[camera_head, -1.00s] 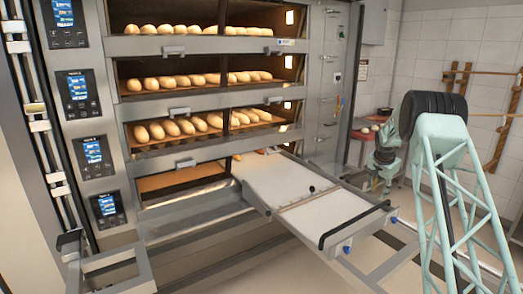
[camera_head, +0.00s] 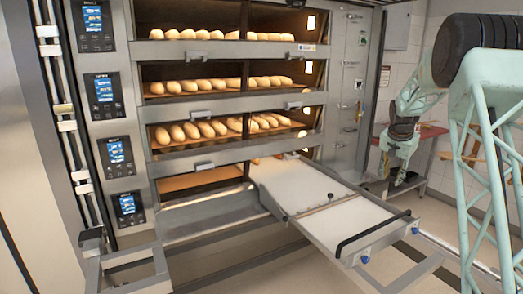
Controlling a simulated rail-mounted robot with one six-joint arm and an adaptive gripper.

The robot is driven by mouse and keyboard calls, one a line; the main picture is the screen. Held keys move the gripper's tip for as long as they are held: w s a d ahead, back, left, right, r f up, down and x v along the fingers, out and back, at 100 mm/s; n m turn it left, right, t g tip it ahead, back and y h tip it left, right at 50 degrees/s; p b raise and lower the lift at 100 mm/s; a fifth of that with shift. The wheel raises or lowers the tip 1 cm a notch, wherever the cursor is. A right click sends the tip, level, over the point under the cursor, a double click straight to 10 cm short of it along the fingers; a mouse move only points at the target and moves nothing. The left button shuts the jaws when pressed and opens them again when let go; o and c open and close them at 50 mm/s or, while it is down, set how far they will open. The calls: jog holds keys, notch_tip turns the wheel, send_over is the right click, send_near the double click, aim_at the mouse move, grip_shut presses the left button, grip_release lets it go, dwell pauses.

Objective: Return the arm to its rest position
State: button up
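My arm stands at the right of the head view, with a mint-green lattice link, a black joint at the top and a forearm reaching down to the left. My gripper (camera_head: 399,178) hangs below the wrist, right of the oven front and above the floor beside the red-topped table. It is apart from the loader and the ovens. It is small and dark here, so I cannot tell whether its fingers are open or shut. I see nothing clearly held in it.
The deck oven (camera_head: 230,150) has several decks of loaves. A white-belted loader (camera_head: 310,190) with a black handle (camera_head: 373,234) sticks out from the lowest deck, left of my gripper. A red-topped table (camera_head: 430,133) stands behind the arm. Open floor lies at the lower right.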

jog(key=s+a+r+n, duration=0.3)
jog(key=s+a+r, duration=1)
jog(key=s+r, duration=0.1)
jog(key=s+a+r+n+y, duration=0.1)
jog(key=s+a+r, duration=0.35)
jog(key=s, duration=0.45)
jog(key=s+a+r+n, duration=0.1)
jog(key=s+a+r, duration=0.2)
jog(key=s+a, duration=0.5)
jog(key=s+a+f+n, duration=0.1)
jog(key=s+a+n, duration=0.1)
jog(key=s, duration=1.2)
jog(key=s+a+f+n+y, duration=0.1)
jog(key=s+a, duration=0.3)
jog(key=s, duration=0.9)
jog(key=s+a+f+n, duration=0.2)
jog(key=s+a+f, duration=0.1)
jog(key=s, duration=1.1)
jog(key=shift+s+a+n, duration=0.15)
jog(key=shift+s+n, duration=0.15)
